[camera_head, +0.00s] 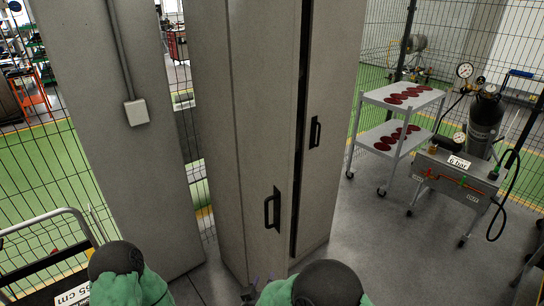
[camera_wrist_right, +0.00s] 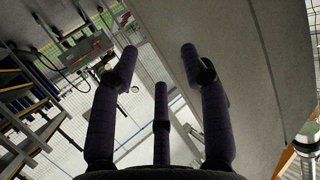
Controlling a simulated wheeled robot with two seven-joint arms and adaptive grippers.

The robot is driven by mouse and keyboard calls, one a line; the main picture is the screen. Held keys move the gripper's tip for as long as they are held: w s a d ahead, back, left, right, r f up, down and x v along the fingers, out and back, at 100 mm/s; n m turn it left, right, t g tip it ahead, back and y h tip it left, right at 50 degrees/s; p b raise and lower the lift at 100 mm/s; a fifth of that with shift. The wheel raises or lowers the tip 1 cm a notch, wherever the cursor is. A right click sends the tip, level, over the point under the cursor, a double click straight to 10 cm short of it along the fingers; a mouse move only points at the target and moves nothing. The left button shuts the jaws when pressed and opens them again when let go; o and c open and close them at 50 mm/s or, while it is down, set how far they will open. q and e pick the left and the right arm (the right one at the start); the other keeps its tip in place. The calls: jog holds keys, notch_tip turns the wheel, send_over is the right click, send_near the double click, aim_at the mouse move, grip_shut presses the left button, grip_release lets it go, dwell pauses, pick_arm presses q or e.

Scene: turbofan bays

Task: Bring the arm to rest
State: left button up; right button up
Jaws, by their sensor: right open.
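My right gripper (camera_head: 252,290) shows only as small dark fingertips at the bottom of the head view, low in front of the tall grey cabinet (camera_head: 262,110). In the right wrist view the right gripper (camera_wrist_right: 159,58) has its dark fingers spread, with nothing between them. A large pale panel (camera_wrist_right: 225,70) lies beyond the fingers on the right. The green upper parts of both my arms show at the bottom of the head view. My left gripper is out of view.
The cabinet has two dark handles (camera_head: 273,209) (camera_head: 315,132) and a dark gap between its doors. A white trolley (camera_head: 398,125) with dark red discs and a gas-bottle cart (camera_head: 452,180) stand right. A grey column (camera_head: 120,130) stands left. Floor is clear between cabinet and carts.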

jog(key=s+d+f+g+y, duration=0.2)
jog(key=d+f+g, duration=0.15)
jog(key=f, duration=0.45)
jog(key=s+d+f+g+y, duration=0.1)
jog(key=s+d+f+g, duration=0.1)
jog(key=d+f, duration=0.35)
jog(key=s+d+f+g+y+b, duration=0.1)
jog(key=s+f+g, duration=0.3)
jog(key=s, duration=0.5)
jog(key=s+d+f+g+y, duration=0.2)
jog(key=s+f, duration=0.4)
jog(key=s, duration=0.3)
jog(key=shift+s+f+g+y+b, duration=0.2)
jog(key=shift+f+g+y+b, duration=0.15)
jog(key=shift+g+y, duration=0.4)
jog(key=shift+w+r, duration=0.1)
